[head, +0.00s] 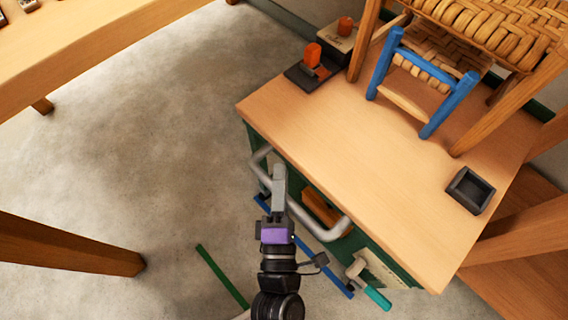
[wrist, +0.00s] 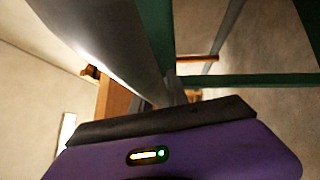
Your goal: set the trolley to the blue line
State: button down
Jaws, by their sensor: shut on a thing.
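The trolley (head: 330,150) has a pale wooden top and a dark green frame. Its grey bar handle (head: 326,229) juts from the near left side and also shows large in the wrist view (wrist: 105,45). My gripper (head: 279,182) is shut on the handle bar, toward its far end. The blue line (head: 335,281) lies on the floor along the trolley's handle side, partly hidden by my arm and the handle. A green line (head: 222,276) lies on the floor farther left, apart from the trolley.
A woven seat (head: 500,30) with wooden legs and a blue frame (head: 382,65) stand on the trolley top, with a black tray (head: 470,190) at right. A teal-handled lever (head: 376,298) sticks out low at the near corner. A bench (head: 90,45) stands upper left; floor between is clear.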

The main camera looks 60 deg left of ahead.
jog(key=shift+f, duration=0.1)
jog(key=c, duration=1.3)
grip_release()
jog(key=shift+d, duration=0.1)
jog(key=p+v, duration=0.1)
jog(key=v, duration=0.6)
jog(key=shift+s+d, duration=0.2)
jog(key=shift+d, duration=0.05)
